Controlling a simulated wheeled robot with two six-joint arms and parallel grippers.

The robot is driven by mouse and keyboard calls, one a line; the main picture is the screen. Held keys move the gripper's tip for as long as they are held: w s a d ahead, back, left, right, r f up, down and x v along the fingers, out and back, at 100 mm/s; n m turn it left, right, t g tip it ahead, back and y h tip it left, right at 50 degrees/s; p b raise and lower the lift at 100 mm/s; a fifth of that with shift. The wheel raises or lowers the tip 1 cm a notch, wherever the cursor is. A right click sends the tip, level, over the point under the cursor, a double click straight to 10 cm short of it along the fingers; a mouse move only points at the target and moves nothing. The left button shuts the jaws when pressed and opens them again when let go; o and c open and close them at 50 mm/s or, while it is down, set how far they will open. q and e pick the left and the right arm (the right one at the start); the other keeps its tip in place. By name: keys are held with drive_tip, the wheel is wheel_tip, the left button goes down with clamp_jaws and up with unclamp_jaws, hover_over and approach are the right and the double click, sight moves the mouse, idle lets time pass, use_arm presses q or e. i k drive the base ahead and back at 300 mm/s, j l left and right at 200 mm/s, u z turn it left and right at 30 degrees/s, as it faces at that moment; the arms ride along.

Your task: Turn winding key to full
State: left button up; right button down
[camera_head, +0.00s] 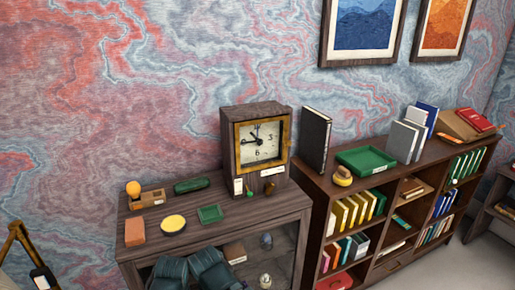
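A wooden mantel clock (243,165) with a gold-framed white dial (261,145) stands upright at the back of a dark wooden cabinet (222,215). A small brown knob-like piece (269,188) and a small upright piece with a green tip (249,193) are at the clock's front base.
On the cabinet top are an orange block (134,232), a yellow round dish (173,224), a green tray (210,214), a green case (191,185) and a wooden holder with an orange bulb (134,189). A bookshelf (316,208) stands close at right.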

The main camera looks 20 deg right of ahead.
sight(270, 186)
drive_tip(key=i+l, duration=0.1)
drive_tip(key=l, duration=0.55)
drive_tip(key=i+l, duration=0.1)
drive_tip(key=l, duration=0.55)
drive_tip(key=i+l, duration=0.1)
drive_tip(key=l, duration=0.5)
drive_tip(key=i+l, duration=0.1)
drive_tip(key=l, duration=0.55)
drive_tip(key=i+l, duration=0.1)
drive_tip(key=l, duration=0.55)
drive_tip(key=i+l, duration=0.1)
drive_tip(key=l, duration=0.55)
drive_tip(key=i+l+u, duration=0.15)
drive_tip(key=l, duration=0.7)
drive_tip(key=u, duration=2.35)
drive_tip(key=j, duration=0.1)
